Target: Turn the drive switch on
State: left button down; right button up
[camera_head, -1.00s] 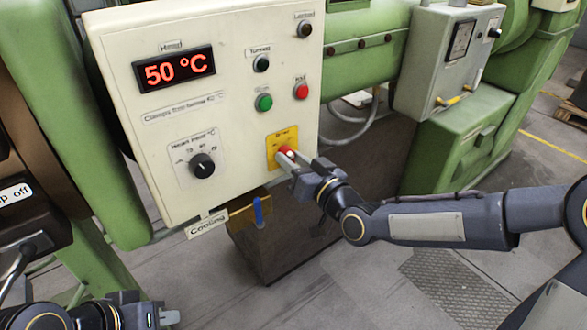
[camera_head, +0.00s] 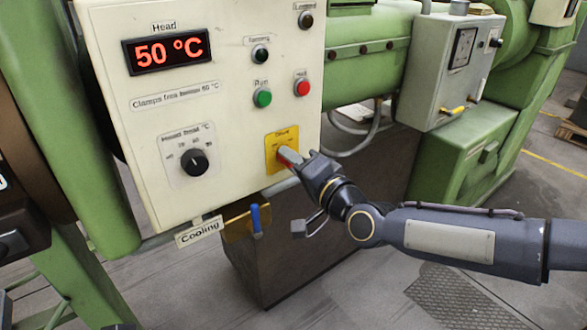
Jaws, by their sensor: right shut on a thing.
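The drive switch is a red knob (camera_head: 291,158) on a yellow plate (camera_head: 273,146) at the lower right of the cream control panel. My right gripper (camera_head: 287,157) comes in from the right and is shut on the knob. Its fingers cover most of the knob, so which way the knob points cannot be read. The small lettering on the plate is too blurred to read fully. My left gripper is not in view.
The cream panel (camera_head: 225,115) holds a display (camera_head: 167,51) reading 50 °C, a black dial (camera_head: 194,162), a green button (camera_head: 263,97) and a red button (camera_head: 302,88). A blue-handled lever (camera_head: 256,221) sits below. A grey box (camera_head: 445,75) stands right.

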jog(key=shift+m, duration=0.5)
jog(key=o, duration=1)
jog(key=shift+c, duration=0.2)
jog(key=p+v, duration=0.1)
jog(key=v, duration=0.6)
jog(key=shift+s+d, duration=0.25)
jog(key=shift+s, duration=0.05)
